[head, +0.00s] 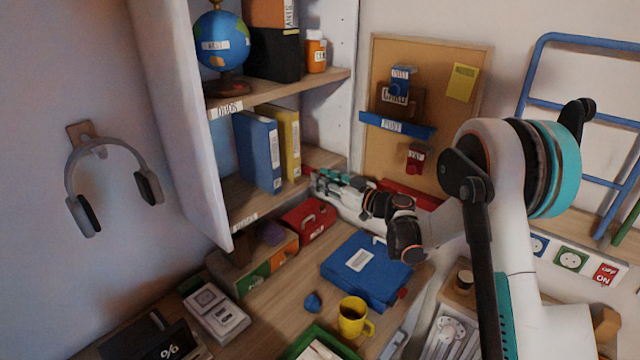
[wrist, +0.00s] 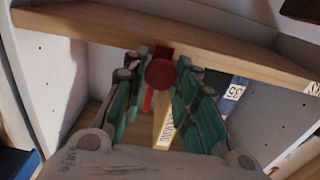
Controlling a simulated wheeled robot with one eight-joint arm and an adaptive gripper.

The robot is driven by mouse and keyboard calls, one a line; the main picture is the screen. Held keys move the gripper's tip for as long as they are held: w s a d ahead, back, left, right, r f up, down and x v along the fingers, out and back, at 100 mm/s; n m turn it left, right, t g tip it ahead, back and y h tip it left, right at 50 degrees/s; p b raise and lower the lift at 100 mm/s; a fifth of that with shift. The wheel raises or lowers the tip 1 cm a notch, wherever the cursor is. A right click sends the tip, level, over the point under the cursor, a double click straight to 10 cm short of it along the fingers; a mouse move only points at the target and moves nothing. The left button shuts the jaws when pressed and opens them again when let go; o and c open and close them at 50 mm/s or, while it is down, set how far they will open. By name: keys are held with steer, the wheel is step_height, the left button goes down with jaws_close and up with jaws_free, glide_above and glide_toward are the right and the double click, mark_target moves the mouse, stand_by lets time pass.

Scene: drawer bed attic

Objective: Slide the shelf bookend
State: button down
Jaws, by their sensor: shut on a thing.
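In the wrist view, a red round knob with a red upright part behind it (wrist: 160,73) sits between the fingertips of my gripper (wrist: 163,82). It looks like the shelf bookend. The fingers are shut on it from both sides. In the head view, my gripper (head: 320,183) reaches in at the right end of the lower shelf (head: 240,208), just right of the yellow book (head: 289,145). A blue binder (head: 260,150) stands left of that book. The bookend is mostly hidden by my gripper there.
An upper shelf board (head: 285,92) runs above, with a globe (head: 221,45) and an orange jar (head: 316,52). A red box (head: 308,222) stands below the lower shelf. A blue case (head: 365,268) and a yellow mug (head: 354,318) are on the desk. A corkboard (head: 452,125) hangs right.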

steer(key=w+d, duration=0.6)
steer(key=w, duration=0.2)
steer(key=shift+d, duration=0.1)
steer(key=c, duration=1.3)
jaws_free()
steer(key=v, duration=1.2)
steer(key=shift+o, duration=0.3)
steer(key=shift+s, duration=0.1)
